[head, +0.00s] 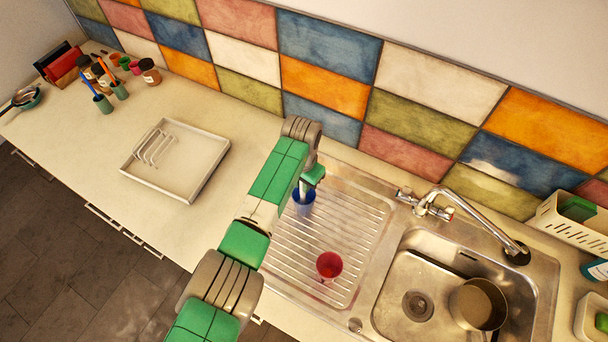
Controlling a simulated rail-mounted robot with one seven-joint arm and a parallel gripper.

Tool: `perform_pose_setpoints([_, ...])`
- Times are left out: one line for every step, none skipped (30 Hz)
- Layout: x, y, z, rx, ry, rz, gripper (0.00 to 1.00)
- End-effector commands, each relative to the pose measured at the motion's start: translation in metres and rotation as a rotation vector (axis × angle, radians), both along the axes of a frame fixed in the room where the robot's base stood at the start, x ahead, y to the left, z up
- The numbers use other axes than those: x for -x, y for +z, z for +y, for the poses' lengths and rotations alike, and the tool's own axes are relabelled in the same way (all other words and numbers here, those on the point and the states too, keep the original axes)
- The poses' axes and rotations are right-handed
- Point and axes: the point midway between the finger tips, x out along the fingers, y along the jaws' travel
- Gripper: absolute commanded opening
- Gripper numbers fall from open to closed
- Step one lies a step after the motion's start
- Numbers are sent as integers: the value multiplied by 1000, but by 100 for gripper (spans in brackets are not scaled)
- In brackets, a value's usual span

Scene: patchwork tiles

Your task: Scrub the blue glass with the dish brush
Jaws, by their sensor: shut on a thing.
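The blue glass (303,206) stands on the ribbed metal drainboard, close to its back left corner. My gripper (304,180) is right above the glass, pointing down. It is shut on a thin pale handle, which looks like the dish brush (303,188). The lower end of the brush reaches down at the mouth of the glass, and its head is hidden. I cannot tell how deep it sits or whether it touches the wall. My arm covers part of the area left of the glass.
A red glass (329,265) stands on the drainboard (350,215) nearer the front. The sink (415,270) at right holds a pot (478,304), with a faucet (440,208) behind. A white tray (205,160) lies on the left counter. Cups and jars (103,103) stand far left.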

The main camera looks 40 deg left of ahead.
Motion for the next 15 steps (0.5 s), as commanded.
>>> perform_pose_setpoints([1, 1, 0, 0, 0, 0, 0])
perform_pose_setpoints([1, 0, 0, 0, 0, 0, 0])
perform_pose_setpoints([1, -1, 0, 0, 0, 0, 0])
perform_pose_setpoints([0, -1, 0, 0, 0, 0, 0])
perform_pose_setpoints([0, -2, 0, 0, 0, 0, 0])
perform_pose_setpoints([-1, -3, 0, -1, 0, 0, 0])
perform_pose_setpoints([-2, -4, 1, -1, 0, 0, 0])
perform_pose_setpoints([-3, -5, 1, -1, -1, 0, 0])
perform_pose_setpoints([-5, -6, 1, -1, -1, 0, 0])
perform_pose_setpoints([-6, -7, 2, -1, -1, 0, 0])
perform_pose_setpoints([-8, -7, 2, -1, -2, 0, 0])
perform_pose_setpoints([-11, -7, 3, -1, -1, 0, 0])
perform_pose_setpoints([-12, -7, 3, -1, -1, 0, 0])
perform_pose_setpoints([-13, -7, 3, 0, -1, 0, 0])
perform_pose_setpoints([-15, -6, 4, 0, -1, -1, 0])
